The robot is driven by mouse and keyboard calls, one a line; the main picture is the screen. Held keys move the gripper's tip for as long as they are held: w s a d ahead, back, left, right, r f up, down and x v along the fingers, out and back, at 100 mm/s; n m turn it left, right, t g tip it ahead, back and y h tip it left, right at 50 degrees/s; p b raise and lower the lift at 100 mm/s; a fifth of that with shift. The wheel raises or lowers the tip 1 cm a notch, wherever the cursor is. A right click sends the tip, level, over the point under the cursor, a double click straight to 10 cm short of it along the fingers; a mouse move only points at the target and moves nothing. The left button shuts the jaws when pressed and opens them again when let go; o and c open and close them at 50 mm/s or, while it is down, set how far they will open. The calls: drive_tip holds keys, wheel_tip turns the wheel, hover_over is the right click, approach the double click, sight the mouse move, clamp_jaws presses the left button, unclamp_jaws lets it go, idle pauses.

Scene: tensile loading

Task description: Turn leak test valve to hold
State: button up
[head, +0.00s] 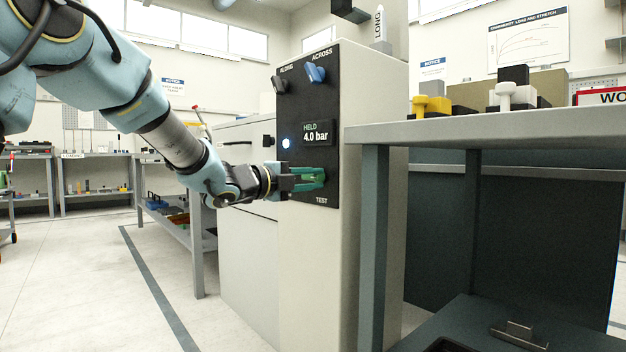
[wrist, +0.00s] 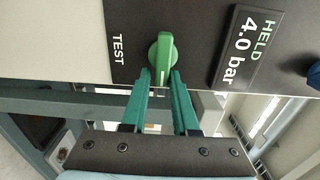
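The leak test valve is a green knob (wrist: 163,52) on a dark panel (wrist: 195,30), beside the word TEST. Its grip lies horizontal across the panel, with a pale line on it. In the head view the knob (head: 314,177) shows between my teal fingers. My gripper (wrist: 162,76) is at the knob, with one finger on each side of its near end. The fingers stand apart and a slim gap seems to show beside the knob; firm contact cannot be made out. The display (head: 316,133) reads HELD 4.0 bar, also in the wrist view (wrist: 248,48).
Above on the panel are a black knob (head: 279,84) marked ALONG and a blue knob (head: 315,73) marked ACROSS. A lit round button (head: 286,143) is left of the display. A grey bench (head: 480,128) stands close on the right. Open floor (head: 80,280) lies left.

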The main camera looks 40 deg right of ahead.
drive_tip(key=o, duration=0.3)
drive_tip(key=a+p, duration=0.2)
drive_tip(key=a, duration=0.8)
drive_tip(key=shift+w+a, duration=0.25)
drive_tip(key=shift+a, duration=0.15)
